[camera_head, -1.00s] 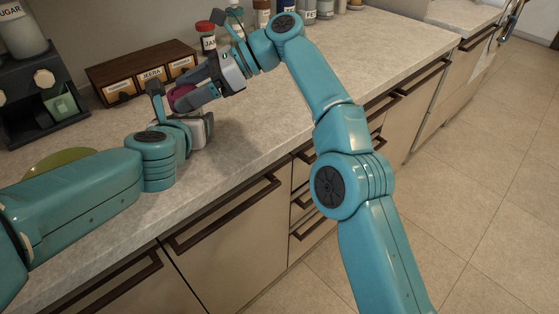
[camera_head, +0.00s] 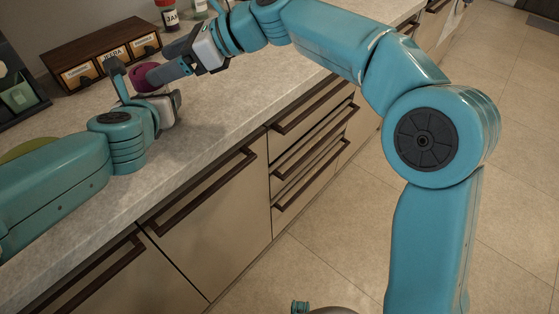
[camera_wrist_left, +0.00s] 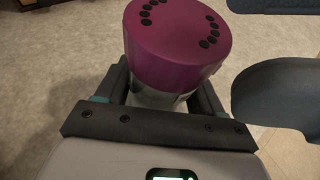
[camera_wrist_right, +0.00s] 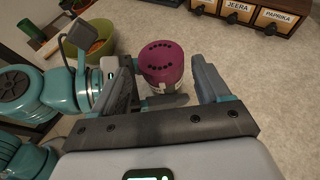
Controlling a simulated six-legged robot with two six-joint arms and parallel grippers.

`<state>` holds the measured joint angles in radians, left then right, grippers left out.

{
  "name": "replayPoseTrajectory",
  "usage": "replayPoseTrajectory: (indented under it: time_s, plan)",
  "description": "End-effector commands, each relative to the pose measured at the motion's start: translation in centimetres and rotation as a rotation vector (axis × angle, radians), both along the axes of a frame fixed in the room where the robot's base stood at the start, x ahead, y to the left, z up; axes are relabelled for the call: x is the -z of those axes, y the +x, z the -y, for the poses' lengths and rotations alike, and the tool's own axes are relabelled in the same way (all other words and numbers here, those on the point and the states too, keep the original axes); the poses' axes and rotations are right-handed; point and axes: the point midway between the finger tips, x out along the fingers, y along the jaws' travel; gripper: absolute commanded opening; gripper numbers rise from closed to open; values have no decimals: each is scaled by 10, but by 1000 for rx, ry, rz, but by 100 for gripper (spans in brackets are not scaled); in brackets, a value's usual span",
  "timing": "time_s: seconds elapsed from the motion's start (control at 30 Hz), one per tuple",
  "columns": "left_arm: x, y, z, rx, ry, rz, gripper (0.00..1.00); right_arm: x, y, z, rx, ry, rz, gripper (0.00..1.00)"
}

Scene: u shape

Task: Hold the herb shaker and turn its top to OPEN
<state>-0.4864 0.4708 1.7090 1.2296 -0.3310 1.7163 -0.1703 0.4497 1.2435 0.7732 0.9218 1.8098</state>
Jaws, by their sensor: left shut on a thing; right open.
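The herb shaker has a purple top (camera_head: 145,77) with dark holes. In the left wrist view the top (camera_wrist_left: 177,45) sits upright over a pale body (camera_wrist_left: 150,97). My left gripper (camera_head: 140,98) is shut on the body, below the top. My right gripper (camera_head: 162,75) is open near the top, coming from the right. In the right wrist view the purple top (camera_wrist_right: 160,62) shows between and a little beyond the open fingers, with a gap on the right side. Contact on the left side is unclear. No OPEN marking is readable.
A wooden drawer box (camera_head: 105,55) with labelled fronts stands behind, and a red-lidded jar (camera_head: 170,18) beside it. A green bowl (camera_head: 28,150) is at the left, partly hidden by my left arm. The counter (camera_head: 225,105) right of the grippers is clear.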

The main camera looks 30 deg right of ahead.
Motion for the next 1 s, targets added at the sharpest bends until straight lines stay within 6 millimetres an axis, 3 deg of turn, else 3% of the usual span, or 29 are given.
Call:
replayPoseTrajectory:
  time_s: [0.37,1.0]
  plan:
    - [0,0,1,2,-1,0,19,-32,-36,70,2,0,1,76]
    - [0,0,1,2,-1,0,19,79,-100,130,-231,-450,-242,76]
